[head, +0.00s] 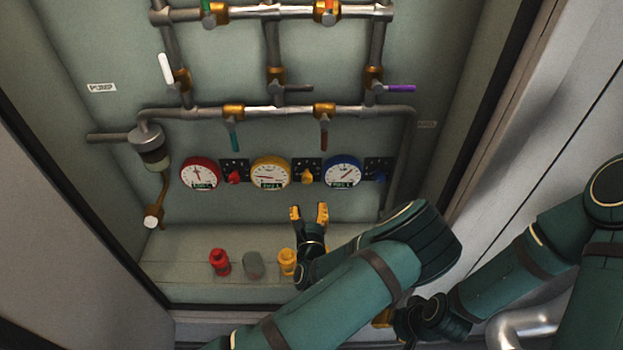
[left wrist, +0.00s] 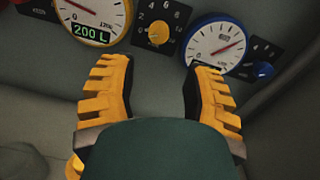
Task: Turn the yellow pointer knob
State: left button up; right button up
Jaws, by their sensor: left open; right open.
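The yellow pointer knob (head: 307,176) sits on a small black dial plate between the yellow and blue gauges on the back wall. In the left wrist view the yellow knob (left wrist: 158,33) lies ahead of my fingers, at the top middle, with numbers around it. My left gripper (head: 309,213) is open and empty, below the knob in the head view and apart from it. In the left wrist view its yellow fingers (left wrist: 158,85) stand wide apart.
The yellow gauge (head: 270,173) and blue gauge (head: 342,172) flank the knob. A red gauge (head: 200,174), red knob (head: 234,177) and blue knob (head: 380,177) share the row. Pipes (head: 275,111) with valves run above. Red (head: 219,262), grey (head: 252,264) and yellow (head: 287,261) objects stand below.

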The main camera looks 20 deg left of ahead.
aim_at(307, 181)
pick_arm(q)
jog(key=b+x, duration=0.2)
jog(key=x, duration=1)
jog(key=shift+w+a+f, duration=0.1)
jog(key=shift+w, duration=0.05)
grip_shut()
